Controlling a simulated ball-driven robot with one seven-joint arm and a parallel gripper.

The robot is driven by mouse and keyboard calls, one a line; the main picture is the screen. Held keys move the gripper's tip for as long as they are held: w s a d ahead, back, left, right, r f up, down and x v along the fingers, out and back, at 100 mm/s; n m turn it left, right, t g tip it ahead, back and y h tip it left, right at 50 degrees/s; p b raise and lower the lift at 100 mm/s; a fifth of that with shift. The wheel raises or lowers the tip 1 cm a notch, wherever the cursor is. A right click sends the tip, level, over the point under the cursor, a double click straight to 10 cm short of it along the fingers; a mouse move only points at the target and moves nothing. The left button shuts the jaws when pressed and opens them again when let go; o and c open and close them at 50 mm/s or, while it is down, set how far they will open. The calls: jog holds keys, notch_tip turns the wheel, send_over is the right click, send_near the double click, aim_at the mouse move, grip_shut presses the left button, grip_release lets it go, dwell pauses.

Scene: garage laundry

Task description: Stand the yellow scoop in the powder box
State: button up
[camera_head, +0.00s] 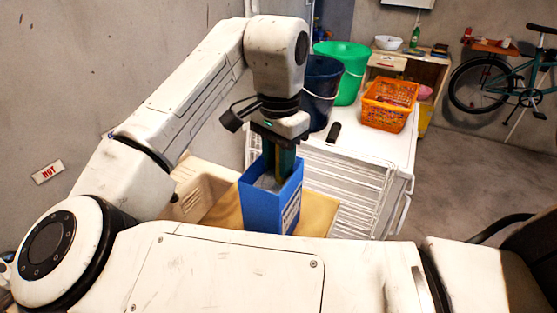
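The powder box is a tall, open-topped blue box (258,210) with a white label on its right side, standing in the middle of the view. Greyish contents show inside its rim. My gripper (277,165) points straight down over the box, its dark fingers reaching into the opening. The fingers overlap in this view, so whether they are open or shut on something does not show. I cannot make out the yellow scoop; the fingers and box walls hide what is between and below them.
The box stands on a tan surface (318,212) beside a beige basin (196,187). Behind are a white top with a wire rack (342,190), a dark object (334,133), a navy bucket (320,85), a green bucket (350,62) and an orange basket (388,105).

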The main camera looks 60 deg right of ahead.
notch_tip(320, 180, up, 12)
jog(key=shift+f, duration=0.1)
dwell(0.5)
